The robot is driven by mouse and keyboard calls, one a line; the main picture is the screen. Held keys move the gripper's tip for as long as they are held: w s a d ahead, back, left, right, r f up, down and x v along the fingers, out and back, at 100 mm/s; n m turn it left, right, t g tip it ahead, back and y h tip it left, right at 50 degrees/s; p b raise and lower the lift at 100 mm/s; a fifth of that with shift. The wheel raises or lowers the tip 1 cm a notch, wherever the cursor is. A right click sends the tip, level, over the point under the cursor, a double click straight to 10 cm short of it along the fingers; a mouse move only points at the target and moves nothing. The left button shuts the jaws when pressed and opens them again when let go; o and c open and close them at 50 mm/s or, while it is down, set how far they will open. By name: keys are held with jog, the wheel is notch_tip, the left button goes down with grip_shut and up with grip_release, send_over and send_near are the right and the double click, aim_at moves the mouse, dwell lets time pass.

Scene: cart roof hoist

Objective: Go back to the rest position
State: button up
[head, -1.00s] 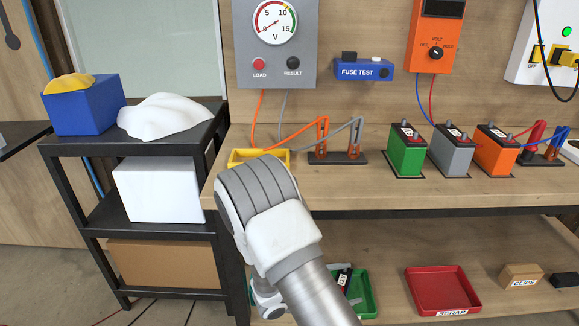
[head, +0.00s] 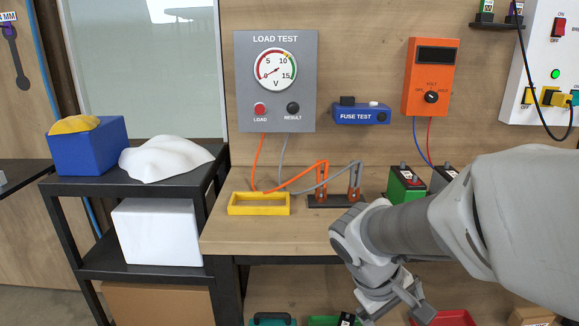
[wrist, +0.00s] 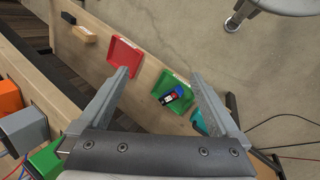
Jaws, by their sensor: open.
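My gripper (head: 402,312) is in front of the workbench at the lower right of the head view, pointing downward. In the wrist view my gripper (wrist: 160,88) shows its two fingers wide apart with nothing between them. Beyond the fingers, on the lower shelf, are a red tray (wrist: 123,60) and a green tray (wrist: 163,84) with a dark and blue item in it. My arm hides part of the bench's right side in the head view.
The workbench (head: 290,238) carries an empty yellow frame (head: 259,211), a stand with two clips (head: 334,200) and batteries, including a green one (head: 404,187). A black shelf cart (head: 120,178) stands left. Bare floor (wrist: 195,25) shows past the shelf.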

jog(key=s+a+r+m+t+y, duration=0.4)
jog(key=s+r+t+y, duration=0.1)
jog(key=s+r, duration=0.35)
notch_tip(320, 180, up, 22)
jog(key=p, duration=2.1)
jog(key=shift+w+a+f, duration=0.25)
jog(key=shift+w, duration=0.15)
